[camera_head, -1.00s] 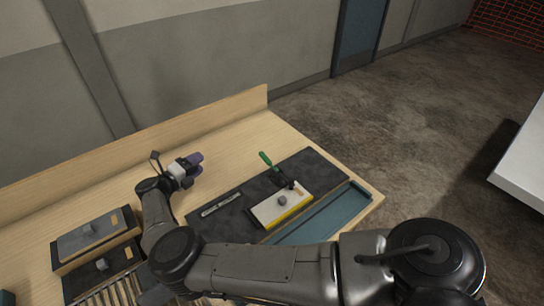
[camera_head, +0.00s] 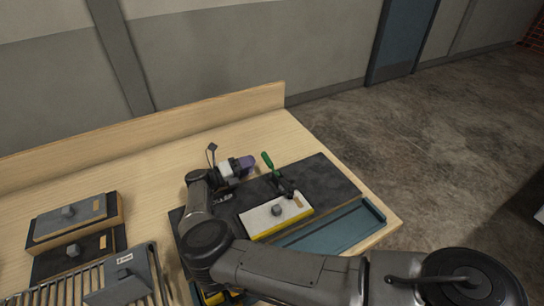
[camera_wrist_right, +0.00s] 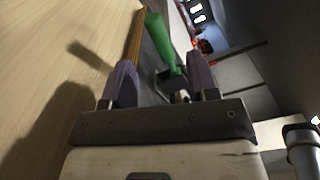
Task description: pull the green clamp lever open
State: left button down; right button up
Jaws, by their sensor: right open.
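The green clamp lever (camera_head: 267,160) stands tilted up from its dark clamp base (camera_head: 286,190), beside the white and yellow block on the dark mat. My right gripper (camera_head: 249,163), with purple fingers, is open just left of the green handle, low over the table. In the right wrist view the green lever (camera_wrist_right: 166,40) appears ahead, between the lines of the two open fingers (camera_wrist_right: 161,70). It looks nearer the right finger; I cannot tell whether anything touches. My left gripper is not in view.
The white and yellow block (camera_head: 262,217) has a grey knob. A blue tray (camera_head: 335,228) lies at the mat's right front. Grey boxes with knobs (camera_head: 68,213) and a slatted rack (camera_head: 65,291) are at left. A wooden back ledge (camera_head: 180,122) runs behind; the table's back is clear.

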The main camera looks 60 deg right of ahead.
aim_at(269, 163)
jog(key=p+x, duration=0.1)
jog(key=x, duration=0.7)
jog(key=shift+s+d, duration=0.2)
jog(key=shift+d, duration=0.15)
grip_shut()
